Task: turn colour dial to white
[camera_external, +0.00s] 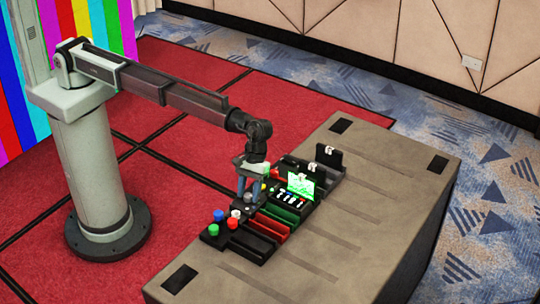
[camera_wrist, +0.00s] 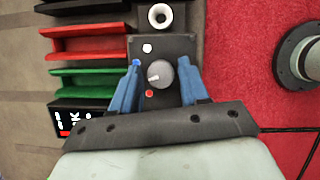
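The colour dial is a grey round knob (camera_wrist: 160,74) on a dark panel (camera_wrist: 176,46) in the wrist view. Its white pointer mark faces left, roughly between a blue dot (camera_wrist: 136,63) and a red dot (camera_wrist: 149,93). A white dot (camera_wrist: 147,48) lies above and left of the knob. My gripper (camera_wrist: 160,68) is open, its blue fingers on either side of the knob with gaps visible. In the external view my gripper (camera_external: 249,192) points down over the console row and partly hides the dial.
Red (camera_wrist: 88,38) and green (camera_wrist: 82,80) slotted holders lie left of the panel. A pale round knob (camera_wrist: 160,15) stands above it. Green (camera_external: 213,230), blue and red buttons stand at the table's near-left end. A green-lit screen (camera_external: 300,185) stands right of my gripper.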

